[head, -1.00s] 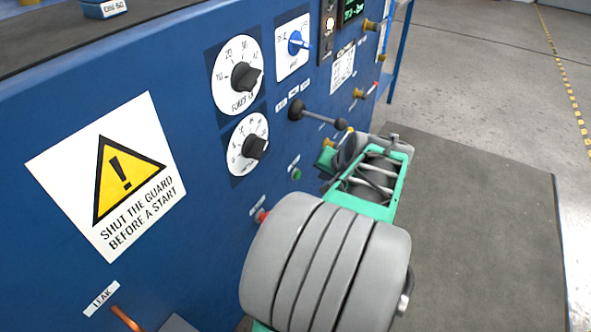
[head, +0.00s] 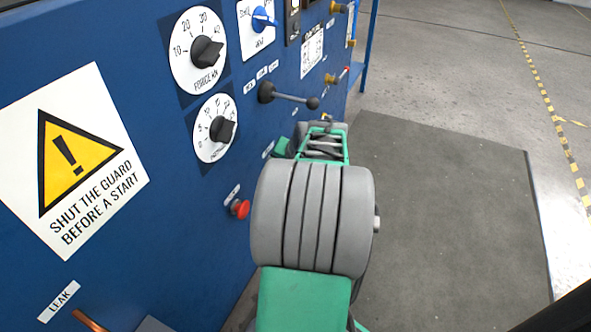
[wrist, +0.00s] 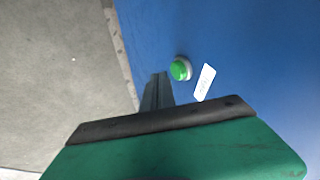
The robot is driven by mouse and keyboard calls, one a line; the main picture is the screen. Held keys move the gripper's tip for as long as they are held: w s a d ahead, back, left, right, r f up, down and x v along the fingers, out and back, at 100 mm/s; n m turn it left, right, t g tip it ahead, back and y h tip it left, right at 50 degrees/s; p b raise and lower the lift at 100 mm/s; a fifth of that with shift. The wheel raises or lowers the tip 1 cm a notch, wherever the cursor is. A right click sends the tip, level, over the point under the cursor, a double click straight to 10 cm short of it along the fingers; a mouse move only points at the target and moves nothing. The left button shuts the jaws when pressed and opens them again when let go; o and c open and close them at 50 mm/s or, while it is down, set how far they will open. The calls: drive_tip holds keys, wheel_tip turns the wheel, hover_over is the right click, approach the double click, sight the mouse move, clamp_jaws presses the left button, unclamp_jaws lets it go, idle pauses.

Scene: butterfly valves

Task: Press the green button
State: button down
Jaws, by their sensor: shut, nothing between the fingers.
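The green button (wrist: 180,69) is a round dome in a pale ring on the blue panel, in the wrist view. A white label (wrist: 204,82) sits beside it. My gripper (wrist: 156,88) is shut and empty; its dark fingers reach toward the panel, just left of and below the button in that view. I cannot tell the gap between fingertips and panel, and no contact is clear. In the head view my arm hides the button.
The blue panel (head: 110,265) carries a red button (head: 240,208), two dials (head: 199,50), a blue knob (head: 263,19) and a lever (head: 290,96) with a ball end. A copper-coloured pipe (head: 88,320) is low left. The dark floor mat (head: 450,210) is clear.

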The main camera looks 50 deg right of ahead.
drive_tip(key=shift+w+a, duration=0.25)
drive_tip(key=shift+w, duration=0.5)
